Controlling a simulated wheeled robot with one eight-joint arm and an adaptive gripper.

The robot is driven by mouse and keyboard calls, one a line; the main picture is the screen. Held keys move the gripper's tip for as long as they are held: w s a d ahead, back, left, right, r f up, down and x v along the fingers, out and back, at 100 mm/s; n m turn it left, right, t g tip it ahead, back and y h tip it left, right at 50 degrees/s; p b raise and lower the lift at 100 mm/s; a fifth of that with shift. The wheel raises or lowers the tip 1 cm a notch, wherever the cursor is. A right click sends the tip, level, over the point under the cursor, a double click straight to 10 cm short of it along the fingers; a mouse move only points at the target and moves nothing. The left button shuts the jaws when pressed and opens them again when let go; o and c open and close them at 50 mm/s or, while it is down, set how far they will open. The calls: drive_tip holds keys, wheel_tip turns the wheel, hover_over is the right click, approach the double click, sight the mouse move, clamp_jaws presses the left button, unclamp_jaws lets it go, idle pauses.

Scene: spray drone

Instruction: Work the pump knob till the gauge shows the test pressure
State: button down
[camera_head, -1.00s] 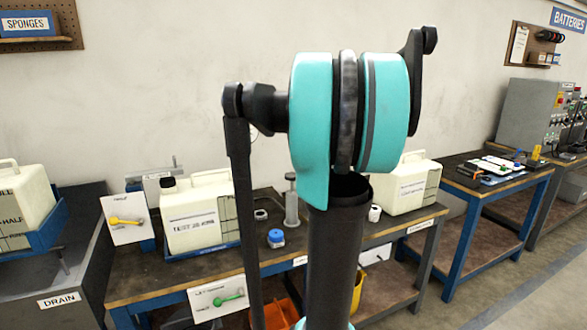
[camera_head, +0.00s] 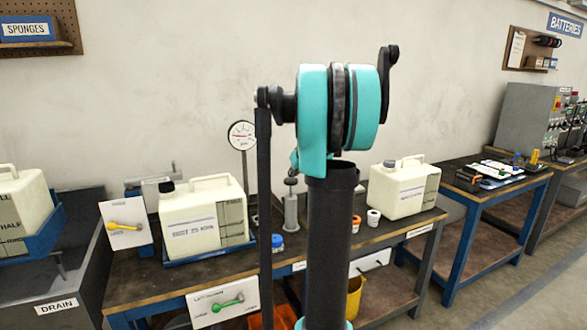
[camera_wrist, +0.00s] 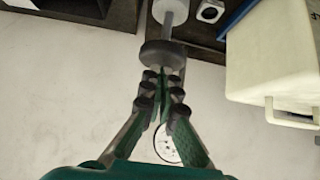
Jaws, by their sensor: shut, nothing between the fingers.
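The pump (camera_head: 291,210) stands upright on the middle bench in the head view, a grey cylinder with a dark knob (camera_head: 291,180) on top. The wrist view, turned upside down, shows the round dark knob (camera_wrist: 170,54) close up on its rod. My gripper (camera_wrist: 162,73) is shut and empty, its fingertips right at the knob's edge; I cannot tell whether they touch it.
A cream canister (camera_head: 203,220) stands left of the pump and another (camera_head: 403,190) to the right. A blue-capped jar (camera_head: 277,243) sits near the bench front. A yellow-handled valve panel (camera_head: 125,226) and a green-handled one (camera_head: 222,302) are at the left.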

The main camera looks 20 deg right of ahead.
sight(294, 185)
drive_tip(key=shift+f, duration=0.2)
drive_tip(key=shift+s+f, duration=0.1)
drive_tip(key=shift+f, duration=2.6)
drive_tip(key=shift+r, duration=0.2)
wheel_tip(294, 185, up, 4)
drive_tip(key=shift+r, duration=0.1)
drive_tip(key=v, duration=0.9)
drive_tip(key=shift+s+r, duration=0.15)
drive_tip(key=shift+s, duration=0.1)
